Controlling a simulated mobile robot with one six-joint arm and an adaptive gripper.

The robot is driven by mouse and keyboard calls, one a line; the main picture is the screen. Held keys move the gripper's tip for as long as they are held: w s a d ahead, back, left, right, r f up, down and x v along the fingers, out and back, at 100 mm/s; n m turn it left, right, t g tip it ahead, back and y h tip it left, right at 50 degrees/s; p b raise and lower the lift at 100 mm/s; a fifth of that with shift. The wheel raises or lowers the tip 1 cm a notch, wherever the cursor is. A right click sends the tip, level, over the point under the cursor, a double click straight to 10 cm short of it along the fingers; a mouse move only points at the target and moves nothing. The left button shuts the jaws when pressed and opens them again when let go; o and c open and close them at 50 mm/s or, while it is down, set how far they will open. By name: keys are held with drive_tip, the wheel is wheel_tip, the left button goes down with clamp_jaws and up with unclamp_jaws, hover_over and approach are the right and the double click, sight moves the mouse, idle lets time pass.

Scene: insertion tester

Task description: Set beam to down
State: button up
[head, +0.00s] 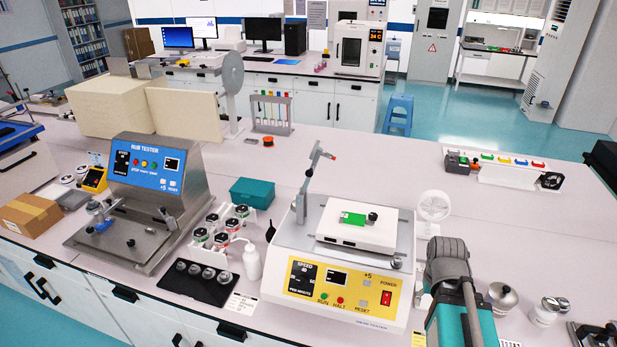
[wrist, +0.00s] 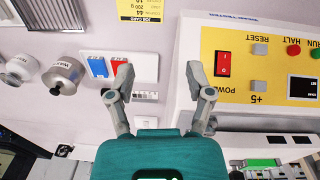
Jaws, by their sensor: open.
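The insertion tester (head: 345,255) has a white body and a yellow front panel. Its grey beam (head: 316,175) rises from a post at the left of the platform and is tilted up, with a red tip. A green piece and a dark knob sit on the white platform (head: 385,240) to its right, apart from the beam. In the wrist view, my gripper (wrist: 159,82) is open and empty, over the table beside the tester's panel (wrist: 245,90), which appears upside down. The beam does not show clearly there. In the head view my arm stands at the tester's right and the fingertips are hidden.
The rub tester (head: 150,185), jars in a rack (head: 222,228), a white bottle (head: 252,260) and a teal box (head: 252,192) stand left.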

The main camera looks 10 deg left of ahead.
drive_tip(key=n+t+p, duration=0.1)
drive_tip(key=n+t, duration=1.7)
drive_tip(key=n, duration=1.7)
approach(309, 175)
drive_tip(key=s, duration=0.3)
drive_tip(key=shift+s+a+r, duration=0.1)
drive_tip(key=shift+s+a, duration=0.05)
drive_tip(key=shift+a, duration=0.05)
drive_tip(key=w, duration=1.3)
drive_tip(key=shift+w+d, duration=0.3)
drive_tip(key=shift+w, duration=0.1)
